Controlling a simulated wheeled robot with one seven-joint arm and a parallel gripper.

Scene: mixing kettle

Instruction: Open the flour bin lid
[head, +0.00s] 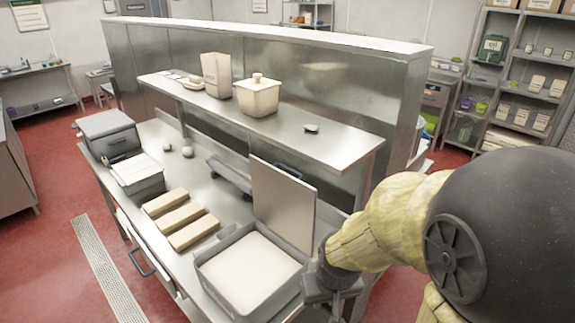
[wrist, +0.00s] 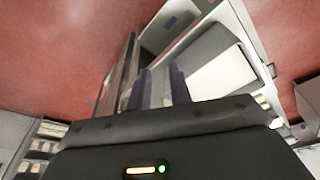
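The flour bin (head: 205,278) is a grey metal bin full of white flour, at the front of the steel counter. Its flat metal lid (head: 283,203) stands upright at the bin's back edge, so the bin is open. My gripper (head: 333,290) is at the right of the bin, low beside the lid's right end; its fingertips are hard to see in the head view. In the wrist view my gripper's two dark fingers (wrist: 160,88) stand apart with nothing clearly between them. The bin's flour (wrist: 215,82) lies right of the fingers, and the lid (wrist: 120,75) shows nearly edge-on to the left.
Several tan blocks (head: 181,217) and a lidded grey container (head: 137,176) sit left of the bin. A raised shelf (head: 330,143) behind holds a cream canister (head: 258,96). Red floor is open at the left.

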